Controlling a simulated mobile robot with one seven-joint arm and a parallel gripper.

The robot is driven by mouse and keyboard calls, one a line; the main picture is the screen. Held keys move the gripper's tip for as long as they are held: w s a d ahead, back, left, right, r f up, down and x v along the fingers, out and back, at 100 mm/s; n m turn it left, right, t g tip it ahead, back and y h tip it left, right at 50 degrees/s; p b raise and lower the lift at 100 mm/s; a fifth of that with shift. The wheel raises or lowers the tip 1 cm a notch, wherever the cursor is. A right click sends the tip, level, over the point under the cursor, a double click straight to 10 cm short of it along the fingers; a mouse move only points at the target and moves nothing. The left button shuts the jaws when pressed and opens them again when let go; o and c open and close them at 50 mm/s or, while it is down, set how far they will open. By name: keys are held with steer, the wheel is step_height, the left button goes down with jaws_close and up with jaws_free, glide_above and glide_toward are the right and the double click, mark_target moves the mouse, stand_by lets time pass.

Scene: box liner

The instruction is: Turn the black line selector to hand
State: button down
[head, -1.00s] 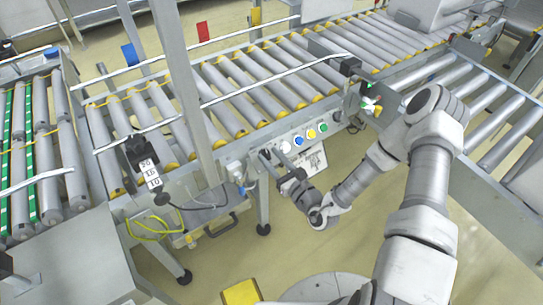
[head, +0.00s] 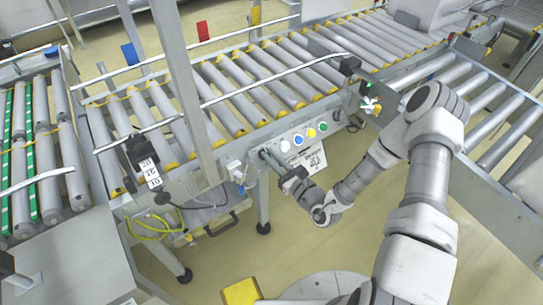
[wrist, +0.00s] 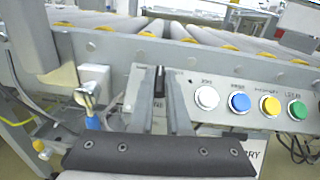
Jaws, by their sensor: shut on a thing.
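The black line selector (wrist: 160,72) is a small dark knob on the grey control panel, left of the row of buttons in the wrist view. My gripper (wrist: 160,82) has one finger on each side of the knob and is shut on it. The knob's black edge shows upright between the fingertips; the fingers hide the rest of it and part of its label. In the head view my gripper (head: 266,156) reaches the panel from the front, and the selector is too hidden there to make out.
White (wrist: 207,97), blue (wrist: 240,102), yellow (wrist: 270,106) and green (wrist: 297,110) buttons sit close to the right of my gripper. A metal fitting (wrist: 88,90) with a blue part is to the left. The roller conveyor (head: 240,90) runs behind the panel.

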steer(key=n+g+y, duration=0.2)
steer(key=n, duration=0.1)
steer(key=n+g+p, duration=0.1)
steer(key=n, duration=0.1)
steer(key=shift+w+d+r+y, duration=0.15)
steer(key=shift+w+d+y, duration=0.1)
steer(key=shift+y, duration=0.15)
steer(key=n+g+y, duration=0.1)
steer(key=n+g, duration=0.3)
steer(key=n, duration=0.1)
steer(key=shift+w+n, duration=0.15)
steer(key=shift+n, duration=0.25)
steer(key=shift+n+g, duration=0.3)
steer(key=shift+g, duration=0.2)
steer(key=c, duration=0.9)
jaws_free()
steer(key=p+v, duration=0.1)
steer(key=v, duration=0.4)
steer(key=p+v, duration=0.1)
steer(key=v, duration=0.5)
steer(key=p+v, duration=0.1)
steer(key=v, duration=0.5)
steer(key=shift+d+f, duration=0.2)
steer(key=shift+d, duration=0.15)
steer(key=shift+r, duration=0.1)
